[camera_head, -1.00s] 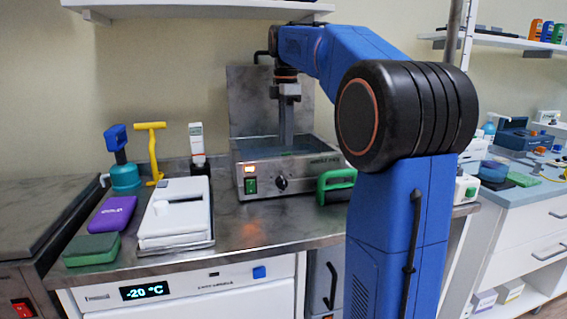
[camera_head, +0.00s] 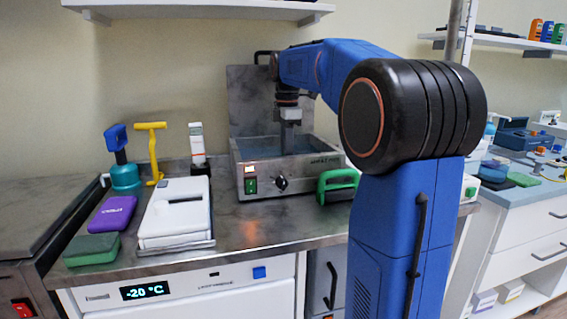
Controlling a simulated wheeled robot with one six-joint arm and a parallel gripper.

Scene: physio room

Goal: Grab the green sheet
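My gripper (camera_head: 287,146) points straight down into the open metal water bath (camera_head: 315,184). Its fingers reach below the rim line, and their tips are hidden by the bath's front wall. I see the fingers edge-on, so I cannot tell whether they are open or shut. I cannot make out a green sheet for sure; the bath floor is hidden and its inside looks bluish. A flat green pad (camera_head: 92,249) lies at the counter's front left, well away from my gripper.
A green-handled tool (camera_head: 338,184) sits right of the bath. Left of it are a white flat device (camera_head: 176,212), a purple pad (camera_head: 112,213), a yellow T-shaped tool (camera_head: 152,150), a blue-topped teal bottle (camera_head: 124,172) and a white upright device (camera_head: 198,148). A shelf (camera_head: 200,12) hangs above.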

